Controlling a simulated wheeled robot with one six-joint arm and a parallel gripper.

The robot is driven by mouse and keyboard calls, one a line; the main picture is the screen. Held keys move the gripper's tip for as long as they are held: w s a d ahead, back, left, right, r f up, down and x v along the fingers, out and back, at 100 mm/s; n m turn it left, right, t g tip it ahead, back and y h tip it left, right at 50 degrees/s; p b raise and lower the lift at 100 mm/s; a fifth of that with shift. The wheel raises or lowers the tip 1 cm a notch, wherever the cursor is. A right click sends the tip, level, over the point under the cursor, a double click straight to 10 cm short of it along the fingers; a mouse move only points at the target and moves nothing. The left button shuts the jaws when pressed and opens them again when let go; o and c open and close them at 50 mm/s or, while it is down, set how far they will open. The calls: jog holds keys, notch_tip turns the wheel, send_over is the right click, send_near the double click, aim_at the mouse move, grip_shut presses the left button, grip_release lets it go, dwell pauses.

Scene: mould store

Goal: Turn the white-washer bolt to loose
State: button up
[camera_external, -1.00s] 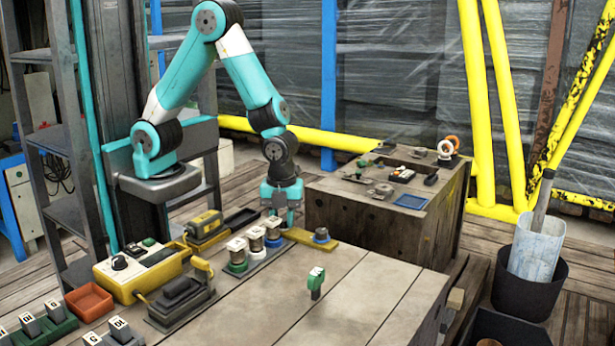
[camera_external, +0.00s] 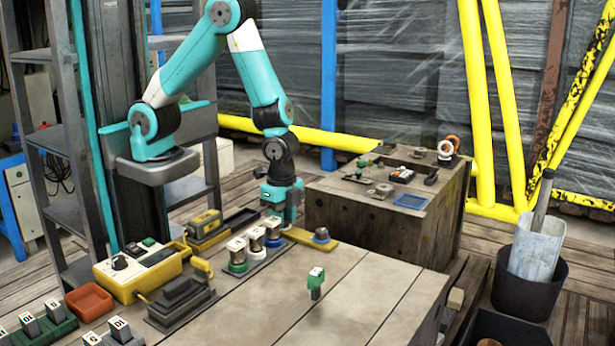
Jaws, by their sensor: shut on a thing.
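My gripper (camera_external: 290,221) points straight down at the left end of a yellow plate (camera_external: 304,238), behind the row of white-topped pieces. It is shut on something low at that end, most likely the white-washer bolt. The jaws and the front pieces hide the bolt, so its washer and its turn position cannot be seen.
Three white-topped pieces (camera_external: 237,248) stand on a grey base close in front of my gripper. A yellow control box (camera_external: 137,270) and a black clamp-like device (camera_external: 181,298) lie left. A green-topped piece (camera_external: 316,280) stands on otherwise clear boards. A wooden crate (camera_external: 372,216) stands behind right.

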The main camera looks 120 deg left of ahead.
jog(key=n+p, duration=0.1)
jog(key=n, duration=0.3)
jog(key=shift+s+f+n, duration=0.1)
jog(key=shift+n, duration=0.3)
jog(key=n+p, duration=0.1)
jog(key=n, duration=0.2)
jog(key=shift+n, duration=0.3)
jog(key=n+p, duration=0.1)
jog(key=n, duration=0.3)
jog(key=n+p, duration=0.1)
jog(key=n, duration=0.4)
jog(key=shift+s, duration=0.1)
jog(key=n, duration=0.3)
jog(key=shift+n+p, duration=0.3)
jog(key=shift+p, duration=0.1)
jog(key=n, duration=0.3)
jog(key=shift+n+p, duration=0.3)
jog(key=shift+n, duration=0.1)
jog(key=n, duration=0.3)
jog(key=shift+n+p, duration=0.35)
jog(key=shift+n, duration=1.75)
